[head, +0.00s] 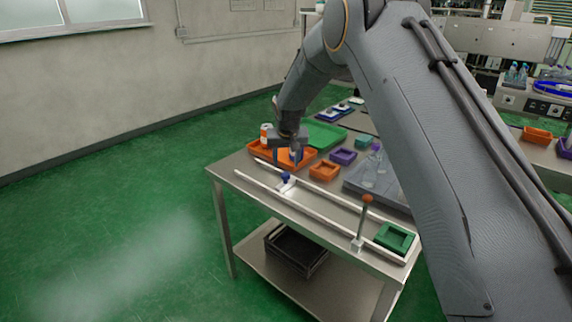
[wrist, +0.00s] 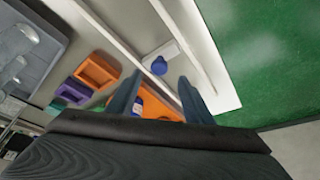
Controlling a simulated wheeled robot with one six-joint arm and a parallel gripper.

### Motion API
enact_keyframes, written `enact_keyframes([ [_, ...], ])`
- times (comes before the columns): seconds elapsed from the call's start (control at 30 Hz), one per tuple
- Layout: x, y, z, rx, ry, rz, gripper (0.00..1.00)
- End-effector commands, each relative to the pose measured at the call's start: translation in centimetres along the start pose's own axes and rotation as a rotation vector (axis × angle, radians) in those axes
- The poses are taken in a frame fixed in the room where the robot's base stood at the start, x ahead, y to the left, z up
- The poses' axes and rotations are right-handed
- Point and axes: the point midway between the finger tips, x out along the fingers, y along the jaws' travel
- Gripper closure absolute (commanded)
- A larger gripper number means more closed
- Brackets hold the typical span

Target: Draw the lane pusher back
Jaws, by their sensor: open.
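The lane is a pair of pale rails (head: 318,212) running along the table's near edge. A small white block with a blue knob (head: 286,177), which looks like the lane pusher, sits between the rails toward their left end. In the wrist view the blue knob (wrist: 159,66) and its white block (wrist: 166,51) show between the rails. My gripper (head: 290,157) is above the table's left end, near the knob. In the wrist view its two fingers (wrist: 160,77) are apart, with the knob ahead between their tips. No contact shows.
An upright post with an orange knob (head: 367,199) stands at the lane's right part, beside a green square frame (head: 411,241).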

Motion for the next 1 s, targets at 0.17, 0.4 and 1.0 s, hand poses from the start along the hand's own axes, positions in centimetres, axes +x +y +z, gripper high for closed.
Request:
enact_keyframes([
  [0.17,0.8,-0.1,0.0,0.0,-0.001,0.0,0.53],
  [0.4,3.8,-0.2,0.0,-0.002,-0.001,0.0,0.53],
  [1.0,7.8,-0.1,0.0,0.0,0.0,0.0,0.53],
])
